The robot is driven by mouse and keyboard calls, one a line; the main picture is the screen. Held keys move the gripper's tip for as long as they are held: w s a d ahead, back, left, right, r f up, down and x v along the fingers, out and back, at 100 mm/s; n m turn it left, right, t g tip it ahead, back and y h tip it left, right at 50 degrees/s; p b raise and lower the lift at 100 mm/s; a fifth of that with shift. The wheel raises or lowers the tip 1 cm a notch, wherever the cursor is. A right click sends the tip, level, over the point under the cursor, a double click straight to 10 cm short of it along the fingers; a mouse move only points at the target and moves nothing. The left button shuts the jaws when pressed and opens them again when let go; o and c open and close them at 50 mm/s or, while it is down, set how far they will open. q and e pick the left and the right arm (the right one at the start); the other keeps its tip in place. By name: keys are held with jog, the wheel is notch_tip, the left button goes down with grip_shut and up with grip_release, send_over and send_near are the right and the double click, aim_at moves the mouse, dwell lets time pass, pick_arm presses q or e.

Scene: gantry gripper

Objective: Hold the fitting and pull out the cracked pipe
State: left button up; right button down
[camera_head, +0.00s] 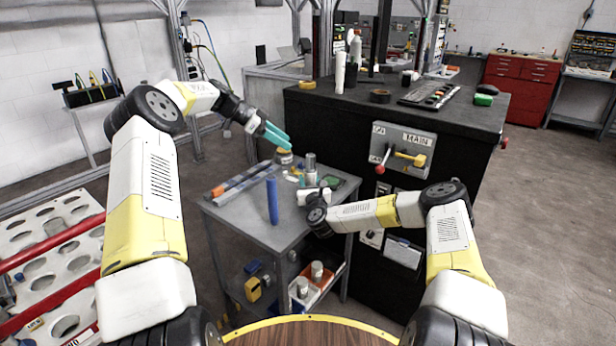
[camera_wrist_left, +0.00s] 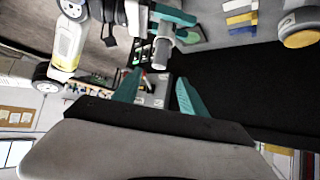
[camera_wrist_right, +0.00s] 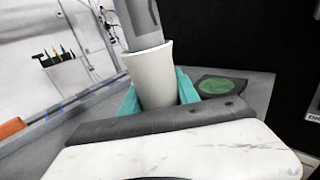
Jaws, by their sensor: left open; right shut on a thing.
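The white fitting (camera_wrist_right: 152,75) is between the teal fingers of my right gripper (camera_wrist_right: 155,92), which is shut on it. The grey pipe (camera_wrist_right: 139,22) stands in the fitting's open top; no crack can be made out. In the head view, the pipe (camera_head: 311,163) rises above the cart, and the right fingers are mostly hidden behind the wrist. My left gripper (camera_head: 277,135) is open and empty, above and to the left of the pipe. In the left wrist view, the pipe (camera_wrist_left: 161,52) appears beyond the left fingertips (camera_wrist_left: 158,84), apart from them.
A green disc (camera_wrist_right: 220,87) on a dark block lies beside the fitting. The black cabinet (camera_head: 420,118) stands close behind, with a MAIN switch panel (camera_head: 404,150) on its front.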

aim_at(309, 156)
pick_arm(q)
jog(key=s+d+r+n+t+y, duration=0.1)
jog(key=s+d+r+n+y, duration=0.1)
jog(key=d+n+y, duration=0.45)
jog(key=x, duration=0.7)
jog(key=w+x, duration=0.1)
jog(key=x, duration=0.3)
jog(key=shift+a+f, duration=0.25)
jog(key=shift+f, duration=0.05)
grip_shut()
